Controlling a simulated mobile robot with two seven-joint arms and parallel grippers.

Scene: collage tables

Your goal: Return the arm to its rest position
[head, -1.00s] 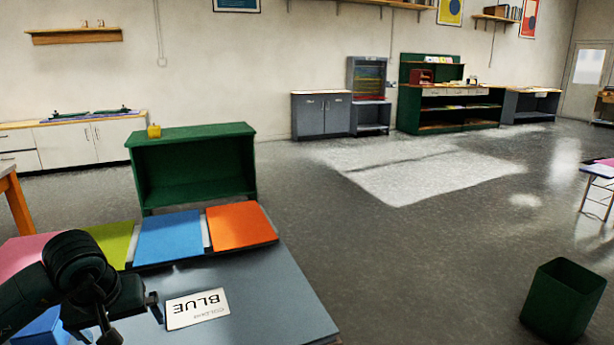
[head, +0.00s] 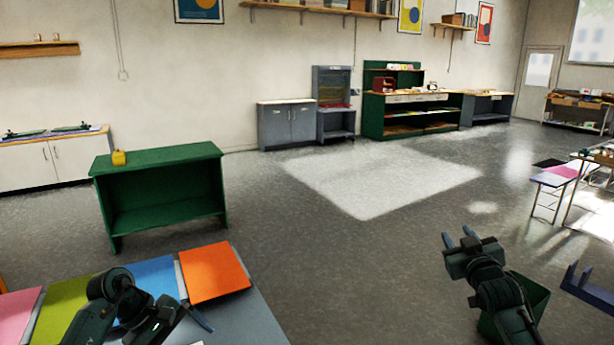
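My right gripper (head: 459,238) is raised at the lower right, in front of the open floor. Its two bluish fingertips stand apart with nothing between them. My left gripper (head: 186,318) is low at the lower left, over the table with the coloured panels. One dark bluish finger shows clearly; the other is hard to make out, so its opening cannot be told. My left forearm and wrist cover part of the green and blue panels.
The table (head: 247,318) holds pink (head: 15,312), green (head: 62,305), blue (head: 155,275) and orange (head: 214,272) panels. A green shelf unit (head: 160,160) stands behind it. A green bin (head: 532,295) is partly behind my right arm. The middle floor is clear.

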